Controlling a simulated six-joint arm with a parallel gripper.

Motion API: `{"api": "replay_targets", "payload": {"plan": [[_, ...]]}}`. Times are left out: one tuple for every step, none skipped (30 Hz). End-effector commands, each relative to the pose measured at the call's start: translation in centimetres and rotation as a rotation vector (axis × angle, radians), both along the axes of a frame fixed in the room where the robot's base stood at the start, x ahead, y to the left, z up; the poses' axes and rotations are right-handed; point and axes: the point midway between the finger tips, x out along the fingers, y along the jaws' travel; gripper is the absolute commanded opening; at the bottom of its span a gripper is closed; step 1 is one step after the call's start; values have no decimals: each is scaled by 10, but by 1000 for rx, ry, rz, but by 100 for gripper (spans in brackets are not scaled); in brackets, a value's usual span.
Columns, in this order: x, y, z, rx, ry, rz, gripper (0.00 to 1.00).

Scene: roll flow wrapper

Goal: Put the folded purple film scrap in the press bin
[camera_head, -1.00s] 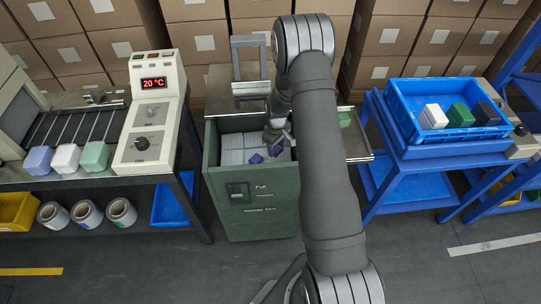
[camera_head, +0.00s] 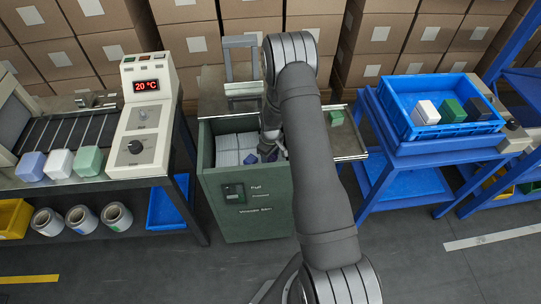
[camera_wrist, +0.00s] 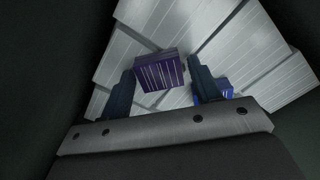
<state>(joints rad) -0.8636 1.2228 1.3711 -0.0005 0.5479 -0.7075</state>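The folded purple film scrap (camera_wrist: 160,72) is a small dark purple block with pale stripes. In the wrist view it lies just past and between my fingertips, against silvery white stacks. My gripper (camera_wrist: 160,68) points down inside the press bin, its two dark fingers apart with narrow gaps beside the scrap, so it looks open. The press bin (camera_head: 246,214) is a green open-topped cabinet with white lettering on its front. In the head view my gripper (camera_head: 270,147) is partly hidden by my arm, with a purple piece (camera_head: 271,156) at its tip.
Inside the bin are white stacks (camera_head: 228,146) and another blue-purple piece (camera_wrist: 222,88) by my right finger. Dark bin walls surround my gripper. A green piece (camera_head: 336,117) lies on the right-hand shelf. A blue crate (camera_head: 430,134) stands further right; a control panel (camera_head: 137,146) stands left.

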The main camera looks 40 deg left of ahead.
Motion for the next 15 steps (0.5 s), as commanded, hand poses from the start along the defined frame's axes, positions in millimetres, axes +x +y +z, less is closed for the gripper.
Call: {"api": "replay_targets", "payload": {"plan": [[0,0,0,0,0,0,66],[0,0,0,0,0,0,66],[0,0,0,0,0,0,66],[0,0,0,0,0,0,66],[0,0,0,0,0,0,66],[0,0,0,0,0,0,66],[0,0,0,0,0,0,66],[0,0,0,0,0,0,66],[0,0,1,0,0,0,66],[0,0,2,1,-1,0,66],[0,0,3,1,-1,0,66],[0,1,5,2,-1,0,66],[1,1,8,2,-2,0,66],[1,1,11,3,-2,0,66],[1,1,16,3,-3,0,66]]}}
